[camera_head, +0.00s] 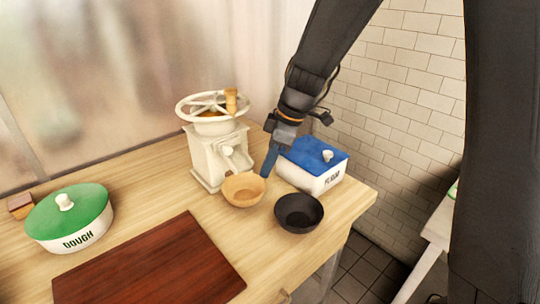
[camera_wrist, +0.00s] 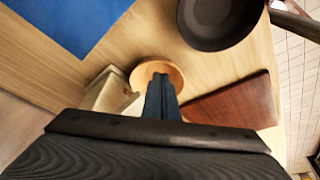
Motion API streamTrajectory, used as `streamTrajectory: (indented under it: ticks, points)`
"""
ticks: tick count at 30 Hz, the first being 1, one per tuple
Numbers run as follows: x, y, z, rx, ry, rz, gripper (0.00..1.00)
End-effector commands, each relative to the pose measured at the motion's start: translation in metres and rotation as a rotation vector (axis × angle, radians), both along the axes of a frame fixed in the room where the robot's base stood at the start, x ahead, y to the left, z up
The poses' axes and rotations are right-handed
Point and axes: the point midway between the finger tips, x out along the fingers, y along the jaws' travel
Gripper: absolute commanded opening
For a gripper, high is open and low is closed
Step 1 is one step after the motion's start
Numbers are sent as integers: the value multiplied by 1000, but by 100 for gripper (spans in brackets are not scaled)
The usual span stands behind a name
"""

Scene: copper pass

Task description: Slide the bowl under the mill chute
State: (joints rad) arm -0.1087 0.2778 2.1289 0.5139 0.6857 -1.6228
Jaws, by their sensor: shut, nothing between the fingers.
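The cream mill (camera_head: 215,150) with a spoked handwheel stands at the back of the wooden counter. Its chute (camera_head: 236,157) slopes down toward the front right. A light wooden bowl (camera_head: 243,190) sits upright just in front of the mill, close below the chute. The bowl also shows in the wrist view (camera_wrist: 171,70), partly covered by my fingers. A black bowl (camera_head: 299,213) sits to its right and shows in the wrist view (camera_wrist: 215,20). My gripper (camera_head: 265,174) is shut and empty, its fingertips at the wooden bowl's right rear rim. I cannot tell whether they touch it.
A white flour box (camera_head: 322,182) with a blue lid stands right behind my gripper. A dark red board (camera_head: 150,268) lies at the front. A green-lidded dough pot (camera_head: 85,238) stands at the left. The counter's right edge is near the black bowl.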

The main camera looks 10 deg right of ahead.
Motion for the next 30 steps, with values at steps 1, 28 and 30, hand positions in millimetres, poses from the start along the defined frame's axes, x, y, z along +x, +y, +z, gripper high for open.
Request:
streamTrajectory:
  ticks: [1,28,30]
  points:
    - [-1,3,-8,0,5,0,0]
    - [3,20,-49,1,-2,11,0]
    - [0,24,-50,1,-2,23,0]
